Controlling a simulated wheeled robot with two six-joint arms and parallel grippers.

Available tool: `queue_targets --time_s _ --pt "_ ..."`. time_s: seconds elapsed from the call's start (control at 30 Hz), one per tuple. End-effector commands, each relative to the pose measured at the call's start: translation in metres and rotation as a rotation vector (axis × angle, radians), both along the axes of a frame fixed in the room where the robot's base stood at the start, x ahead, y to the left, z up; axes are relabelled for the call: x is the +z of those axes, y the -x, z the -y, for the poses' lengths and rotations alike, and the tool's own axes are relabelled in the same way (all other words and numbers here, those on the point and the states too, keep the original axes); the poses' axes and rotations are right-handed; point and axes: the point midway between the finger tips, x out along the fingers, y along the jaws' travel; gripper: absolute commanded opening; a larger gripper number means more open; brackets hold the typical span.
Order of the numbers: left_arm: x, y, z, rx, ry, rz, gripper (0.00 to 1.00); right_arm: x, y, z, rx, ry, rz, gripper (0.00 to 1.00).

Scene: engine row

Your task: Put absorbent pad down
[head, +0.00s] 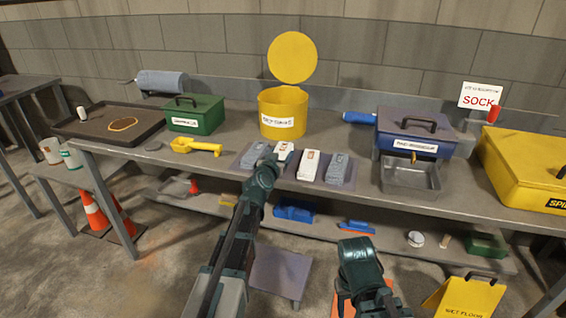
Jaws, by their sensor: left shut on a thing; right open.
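My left gripper (265,166) is at the front edge of the bench, over a purple-grey mat. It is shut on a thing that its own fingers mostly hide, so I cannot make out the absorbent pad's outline. A small white piece with a label (284,150) shows just beyond the fingers; I cannot tell whether it is held or lies on the mat. Grey (338,167) and white (304,165) blocks lie on the mat to the right. My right gripper (362,262) is low in front of the bench, open and empty, its fingertips hard to see.
A dark tray (84,128) with a brown ring-shaped spill (123,124) is at left. A green box (193,114), yellow scoop (195,146), open yellow bin (283,114), blue box (409,130), metal pan (411,178) and yellow case (526,162) crowd the bench. A wet floor sign (466,298) stands lower right.

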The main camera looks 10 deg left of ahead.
Motion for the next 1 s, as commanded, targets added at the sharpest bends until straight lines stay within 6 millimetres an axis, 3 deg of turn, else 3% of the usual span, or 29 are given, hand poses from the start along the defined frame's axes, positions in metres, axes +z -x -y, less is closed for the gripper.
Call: queue_targets --time_s 0.07,0.53,0.57,0.7,1.0 --pt "-0.0139 0.0009 -0.0029 0.0 0.0 0.0 0.16 -0.0139 0.0 0.0 0.0 0.0 0.0 0.5" --pt "-0.0175 0.0009 -0.0037 0.0 0.0 0.0 0.16 -0.0175 0.0 0.0 0.0 0.0 0.0 0.5" --pt "-0.0163 0.0009 -0.0037 0.0 0.0 0.0 0.73 -0.0164 0.0001 0.0 0.0 0.0 0.0 0.5" --pt "-0.0157 0.0009 -0.0037 0.0 0.0 0.0 0.98 -0.0157 0.0 0.0 0.0 0.0 0.0 0.5" --pt "-0.0153 0.0021 -0.0038 0.0 0.0 0.0 0.99 -0.0153 0.0 0.0 0.0 0.0 0.0 0.5"
